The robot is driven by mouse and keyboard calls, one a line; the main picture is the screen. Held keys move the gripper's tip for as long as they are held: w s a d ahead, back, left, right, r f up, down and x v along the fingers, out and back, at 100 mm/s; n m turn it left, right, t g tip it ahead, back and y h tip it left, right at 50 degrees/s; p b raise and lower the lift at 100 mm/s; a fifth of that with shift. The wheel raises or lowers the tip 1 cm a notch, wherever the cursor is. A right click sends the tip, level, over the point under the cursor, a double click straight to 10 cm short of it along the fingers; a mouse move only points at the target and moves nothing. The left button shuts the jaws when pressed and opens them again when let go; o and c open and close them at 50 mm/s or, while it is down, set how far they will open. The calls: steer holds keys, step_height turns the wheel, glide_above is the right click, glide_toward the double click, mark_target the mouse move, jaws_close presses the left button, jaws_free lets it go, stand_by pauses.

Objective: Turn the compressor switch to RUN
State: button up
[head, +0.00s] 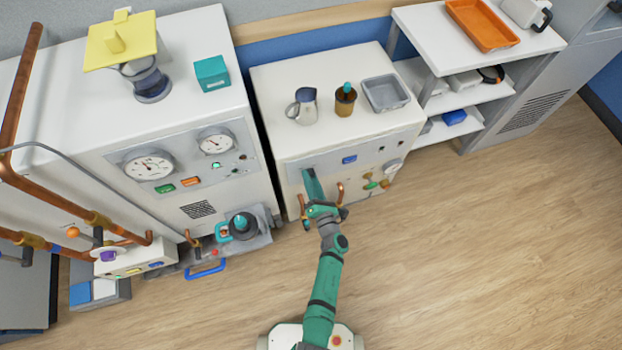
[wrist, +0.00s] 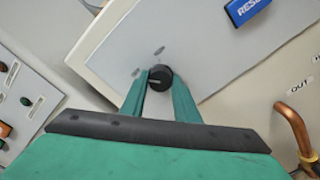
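In the wrist view the switch is a round black knob (wrist: 160,78) with a pale pointer line, on a light grey panel. Small marks sit around it, too blurred to read. My gripper (wrist: 161,84) has its two green fingers on either side of the knob, their tips beside its edges. I cannot tell whether they touch or press on it. In the head view my gripper (head: 312,176) reaches the front panel of the middle white cabinet (head: 262,85). The knob is hidden there behind the fingers.
A blue RESET button (wrist: 244,10) is up and right of the knob. A copper pipe marked OUT (wrist: 292,125) juts out at lower right. A second gauge cabinet (head: 185,130) stands to the left. The wooden floor (head: 480,260) is clear on the right.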

steer(key=shift+d+r+m, duration=0.1)
steer(key=shift+d+m, duration=0.05)
steer(key=shift+m, duration=0.25)
steer(key=m, duration=0.4)
steer(key=shift+m, duration=0.4)
steer(key=m, duration=0.2)
steer(key=shift+w+r+m, duration=0.1)
steer(key=shift+m, duration=0.3)
steer(key=m, duration=0.2)
steer(key=shift+w+m, duration=0.1)
steer(key=shift+m, duration=0.2)
steer(key=shift+d+m, duration=0.25)
steer(key=shift+m, duration=1.85)
steer(key=shift+s+a+m, duration=0.1)
steer(key=shift+s+m, duration=0.1)
steer(key=shift+m, duration=0.2)
